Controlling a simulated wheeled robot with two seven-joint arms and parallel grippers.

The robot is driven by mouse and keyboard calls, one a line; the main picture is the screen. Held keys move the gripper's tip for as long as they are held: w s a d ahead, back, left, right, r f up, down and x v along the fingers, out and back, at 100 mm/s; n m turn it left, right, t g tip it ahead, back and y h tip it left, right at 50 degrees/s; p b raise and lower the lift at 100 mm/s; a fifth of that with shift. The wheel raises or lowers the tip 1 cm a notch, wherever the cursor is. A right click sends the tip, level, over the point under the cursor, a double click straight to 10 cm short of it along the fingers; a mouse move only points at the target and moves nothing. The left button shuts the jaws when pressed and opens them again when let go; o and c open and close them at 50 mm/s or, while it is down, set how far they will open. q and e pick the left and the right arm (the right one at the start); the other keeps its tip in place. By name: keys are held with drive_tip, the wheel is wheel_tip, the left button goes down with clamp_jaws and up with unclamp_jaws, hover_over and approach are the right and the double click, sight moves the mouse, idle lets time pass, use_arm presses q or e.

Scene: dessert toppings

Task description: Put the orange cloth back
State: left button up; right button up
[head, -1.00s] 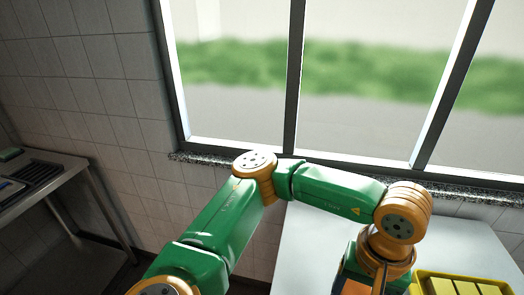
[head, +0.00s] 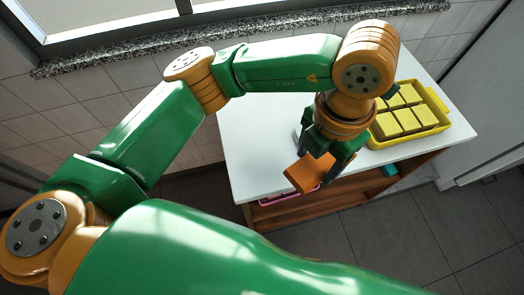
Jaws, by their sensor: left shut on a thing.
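The orange cloth (head: 309,174) looks like a flat, stiff block. My left gripper (head: 318,160) is shut on it and holds it near the front edge of the white table (head: 255,145), just left of the yellow tray (head: 445,121). The gripper hides part of the cloth, and I cannot tell how high above the table it is. My right gripper is not in view.
The yellow tray holds several yellow blocks (head: 389,124) at the table's right. A pink item (head: 288,196) and a teal item (head: 390,170) show under the tabletop, by the wooden shelf (head: 345,195). The table's left part is clear. A window ledge (head: 130,56) runs behind.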

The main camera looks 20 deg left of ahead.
use_arm(q)
drive_tip(key=w+a+f+p, duration=0.2)
drive_tip(key=w+a+f, duration=0.2)
drive_tip(key=a, duration=0.4)
hover_over(263, 155)
drive_tip(key=f, duration=0.4)
drive_tip(key=shift+s+d+f, duration=0.15)
drive_tip(key=shift+d+f, duration=0.05)
drive_tip(key=shift+d, duration=0.05)
drive_tip(key=f, duration=0.1)
drive_tip(key=f+p, duration=0.1)
drive_tip(key=f, duration=0.1)
drive_tip(key=shift+a+f, duration=0.25)
drive_tip(key=shift+f, duration=0.15)
drive_tip(key=shift+w+f, duration=0.2)
drive_tip(key=shift+f, duration=0.15)
drive_tip(key=o, duration=1.2)
drive_tip(key=shift+r, duration=0.15)
